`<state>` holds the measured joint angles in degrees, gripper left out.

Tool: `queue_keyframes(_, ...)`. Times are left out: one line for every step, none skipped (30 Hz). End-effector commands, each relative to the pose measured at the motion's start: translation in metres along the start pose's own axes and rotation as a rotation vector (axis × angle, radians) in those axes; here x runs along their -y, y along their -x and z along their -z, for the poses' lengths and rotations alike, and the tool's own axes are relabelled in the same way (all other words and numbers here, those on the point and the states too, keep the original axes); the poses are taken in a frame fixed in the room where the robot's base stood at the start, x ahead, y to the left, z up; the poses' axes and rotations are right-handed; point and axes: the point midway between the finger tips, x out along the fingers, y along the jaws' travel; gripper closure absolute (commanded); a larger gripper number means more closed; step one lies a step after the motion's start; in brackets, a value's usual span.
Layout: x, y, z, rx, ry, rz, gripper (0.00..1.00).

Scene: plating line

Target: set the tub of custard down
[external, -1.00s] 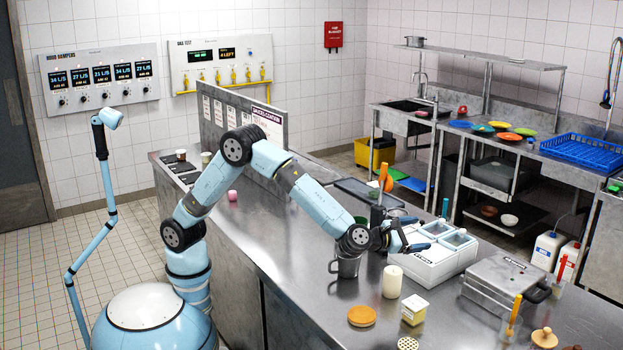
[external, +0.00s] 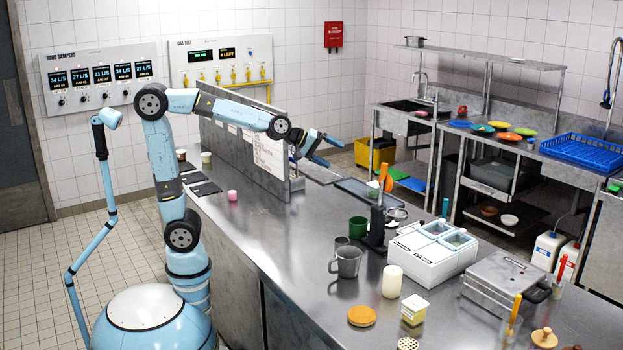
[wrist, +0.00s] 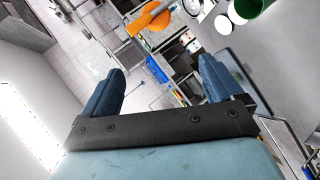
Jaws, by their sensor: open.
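A small square tub with a pale yellow label (external: 414,309), which looks like the tub of custard, stands upright on the steel counter (external: 300,300) near its front. My gripper (external: 331,153) is open and empty. It is raised above the counter by the right end of the upright divider, well behind and to the left of the tub. In the wrist view the two blue fingers (wrist: 160,75) are spread apart with nothing between them. I do not see the tub in the wrist view.
Around the tub are a white candle-like cylinder (external: 392,281), an orange round (external: 361,316) and a grey mug (external: 347,262). A white bin unit (external: 425,265) stands behind. The divider (external: 245,150) rises close to my gripper. The counter's left middle is mostly clear.

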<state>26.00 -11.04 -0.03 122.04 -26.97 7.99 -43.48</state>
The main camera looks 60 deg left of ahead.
Motion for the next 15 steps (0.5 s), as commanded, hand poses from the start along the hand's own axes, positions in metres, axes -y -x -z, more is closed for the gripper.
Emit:
queue_keyframes(0.017,0.022,0.010,-0.003,-0.065,0.034,0.07)
queue_keyframes(0.027,0.034,0.013,0.001,-0.108,0.058,0.07)
queue_keyframes(0.042,0.049,0.018,0.006,-0.164,0.090,0.07)
queue_keyframes(0.052,0.060,0.021,0.010,-0.206,0.115,0.07)
queue_keyframes(0.064,0.071,0.023,0.016,-0.248,0.141,0.07)
queue_keyframes(0.079,0.086,0.025,0.024,-0.301,0.176,0.07)
queue_keyframes(0.091,0.098,0.027,0.031,-0.340,0.204,0.07)
queue_keyframes(0.103,0.109,0.028,0.038,-0.381,0.231,0.07)
queue_keyframes(0.119,0.124,0.029,0.049,-0.432,0.268,0.07)
queue_keyframes(0.131,0.136,0.029,0.058,-0.468,0.297,0.07)
queue_keyframes(0.143,0.147,0.029,0.068,-0.505,0.327,0.07)
queue_keyframes(0.160,0.162,0.028,0.084,-0.551,0.367,0.07)
queue_keyframes(0.172,0.173,0.027,0.096,-0.584,0.397,0.07)
queue_keyframes(0.184,0.184,0.026,0.109,-0.616,0.427,0.07)
queue_keyframes(0.199,0.198,0.024,0.126,-0.657,0.464,0.07)
